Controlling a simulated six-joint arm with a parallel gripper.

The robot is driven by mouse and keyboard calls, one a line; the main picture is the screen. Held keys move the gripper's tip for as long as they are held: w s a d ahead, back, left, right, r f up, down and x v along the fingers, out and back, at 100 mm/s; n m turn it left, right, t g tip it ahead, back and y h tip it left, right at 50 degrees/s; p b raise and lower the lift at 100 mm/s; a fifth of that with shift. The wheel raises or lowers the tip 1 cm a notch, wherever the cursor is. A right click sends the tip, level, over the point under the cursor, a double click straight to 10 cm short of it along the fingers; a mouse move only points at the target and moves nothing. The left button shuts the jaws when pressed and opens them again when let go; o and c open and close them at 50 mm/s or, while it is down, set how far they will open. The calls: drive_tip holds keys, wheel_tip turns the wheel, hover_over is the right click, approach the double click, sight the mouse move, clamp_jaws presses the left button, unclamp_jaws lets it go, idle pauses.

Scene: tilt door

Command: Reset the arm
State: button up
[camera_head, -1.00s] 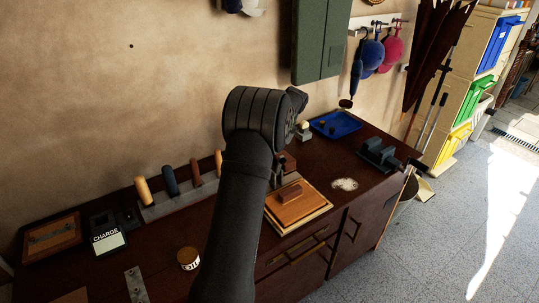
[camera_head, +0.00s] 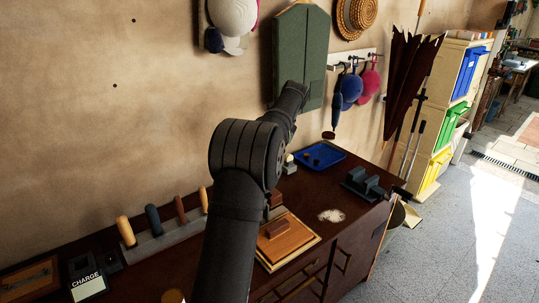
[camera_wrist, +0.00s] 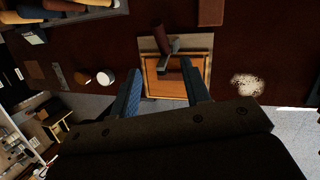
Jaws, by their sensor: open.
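My gripper (camera_wrist: 163,85) is open in the wrist view. Its two dark fingers stand apart with nothing held between them. The wrist view looks down on the cabinet top, and a wooden board with a raised block (camera_wrist: 152,82) shows between and beyond the fingers. In the head view my black arm rises through the middle of the picture and bends toward the green wall cabinet (camera_head: 299,55). The fingers are hidden there behind the arm. The same wooden board (camera_head: 291,243) lies on the dark cabinet top, below and right of the arm.
A blue tray (camera_head: 320,156), a dark block-shaped holder (camera_head: 366,183) and a white powder patch (camera_head: 331,216) lie on the cabinet top. A row of handles (camera_head: 152,220) stands at left. Caps (camera_head: 350,88) hang on the wall. The floor at right is open.

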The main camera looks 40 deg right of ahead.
drive_tip(key=x, duration=1.7)
drive_tip(key=shift+a+f, duration=0.1)
drive_tip(key=shift+f, duration=0.1)
